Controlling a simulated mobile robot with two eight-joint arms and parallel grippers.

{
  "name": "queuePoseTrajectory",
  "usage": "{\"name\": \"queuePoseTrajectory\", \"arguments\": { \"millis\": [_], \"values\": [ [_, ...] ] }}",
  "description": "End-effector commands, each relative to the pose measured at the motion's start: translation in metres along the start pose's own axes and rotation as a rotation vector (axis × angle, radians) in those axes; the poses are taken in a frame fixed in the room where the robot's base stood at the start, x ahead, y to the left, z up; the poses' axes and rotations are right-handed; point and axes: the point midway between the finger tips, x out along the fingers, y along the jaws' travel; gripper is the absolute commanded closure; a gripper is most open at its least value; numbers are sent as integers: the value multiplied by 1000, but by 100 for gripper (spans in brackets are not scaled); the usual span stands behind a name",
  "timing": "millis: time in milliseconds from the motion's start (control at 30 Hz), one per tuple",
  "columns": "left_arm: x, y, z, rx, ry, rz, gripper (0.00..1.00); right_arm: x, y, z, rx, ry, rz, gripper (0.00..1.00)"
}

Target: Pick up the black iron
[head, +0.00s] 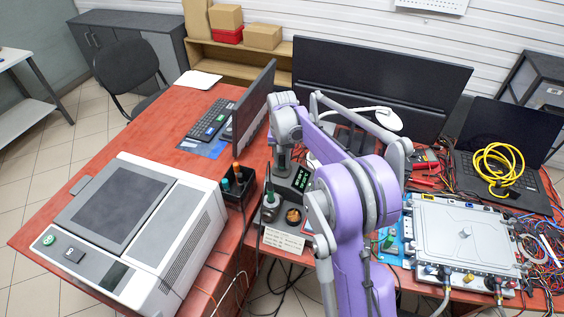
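What looks like the black iron (270,191) is a slim dark handle standing in a small holder beside the soldering station (300,180), which has green digits on its front. It is small, and its lower part is hidden in the holder. My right arm, purple and grey, rises from the bottom middle and bends over the table. My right gripper (283,160) points down just behind and above the iron, by the station, apart from the iron as far as I can tell. Its fingertips are too small and covered to read. My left gripper is out of view.
A black tool box (238,190) with orange and teal handles stands left of the iron. A large grey-white machine (140,225) fills the left table. A monitor (254,112) stands behind. A metal-lidded unit (465,240), a laptop with yellow cable (497,165) and loose wires crowd the right.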

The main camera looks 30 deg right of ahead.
Motion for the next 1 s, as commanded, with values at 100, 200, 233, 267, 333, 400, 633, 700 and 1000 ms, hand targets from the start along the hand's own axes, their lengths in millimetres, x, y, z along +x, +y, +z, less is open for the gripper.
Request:
{"name": "queuePoseTrajectory", "arguments": {
  "millis": [100,200,233,267,333,400,633,700,1000],
  "values": [
    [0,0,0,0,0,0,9,0,0,0,0,0,0,96],
    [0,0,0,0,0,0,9,0,0,0,0,0,0,100],
    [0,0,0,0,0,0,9,0,0,0,0,0,0,100],
    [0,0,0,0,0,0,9,0,0,0,0,0,0,100],
    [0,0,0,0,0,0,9,0,0,0,0,0,0,100],
    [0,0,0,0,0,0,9,0,0,0,0,0,0,100],
    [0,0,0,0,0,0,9,-10,0,0,0,0,0,100],
    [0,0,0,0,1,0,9,-21,0,0,0,0,0,100],
    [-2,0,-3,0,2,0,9,-81,0,0,0,0,0,100]
  ]
}}
